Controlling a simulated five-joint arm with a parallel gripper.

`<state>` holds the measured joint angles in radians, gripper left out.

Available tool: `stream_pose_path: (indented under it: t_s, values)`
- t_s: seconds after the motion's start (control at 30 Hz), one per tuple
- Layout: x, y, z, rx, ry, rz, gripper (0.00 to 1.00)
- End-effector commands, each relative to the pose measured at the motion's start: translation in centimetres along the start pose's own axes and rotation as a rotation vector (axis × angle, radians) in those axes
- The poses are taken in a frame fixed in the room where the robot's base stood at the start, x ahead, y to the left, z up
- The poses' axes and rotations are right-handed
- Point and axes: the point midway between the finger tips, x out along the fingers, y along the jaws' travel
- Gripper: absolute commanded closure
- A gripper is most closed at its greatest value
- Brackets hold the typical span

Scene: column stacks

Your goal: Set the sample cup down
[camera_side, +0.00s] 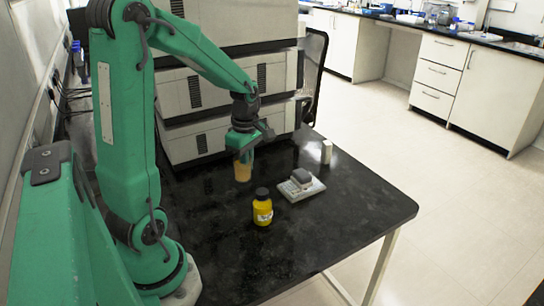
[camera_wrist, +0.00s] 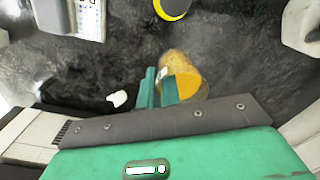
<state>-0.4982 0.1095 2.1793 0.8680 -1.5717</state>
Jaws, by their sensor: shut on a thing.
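The sample cup (camera_side: 243,172) is a translucent container with amber-orange contents. It hangs upright from my gripper (camera_side: 243,155), close above or at the black table; I cannot tell whether its base touches. In the wrist view the cup (camera_wrist: 184,72) shows at the fingertips, with its orange contents facing the camera. My green gripper fingers (camera_wrist: 160,90) are shut on its side and hide part of it.
A yellow bottle with a black cap (camera_side: 262,210) stands in front of the cup. A white balance-like device (camera_side: 303,190) with a grey top lies to its right. A small white block (camera_side: 326,152) stands farther back. Stacked grey instruments (camera_side: 225,82) fill the back. The table's right front is clear.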

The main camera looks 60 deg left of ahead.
Motion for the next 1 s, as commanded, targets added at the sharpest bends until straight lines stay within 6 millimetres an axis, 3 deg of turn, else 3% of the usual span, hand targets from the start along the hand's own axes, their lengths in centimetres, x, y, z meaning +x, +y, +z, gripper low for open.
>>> stream_pose_path:
  t_s: [0.27, 0.8, 1.0]
  values:
    - [1.0, 0.4, -1.6, -0.003, -0.001, -0.003, 1.00]
    - [5.9, 2.4, -9.7, -0.003, -0.007, -0.011, 1.00]
    - [6.8, 2.9, -11.2, -0.001, -0.007, -0.009, 1.00]
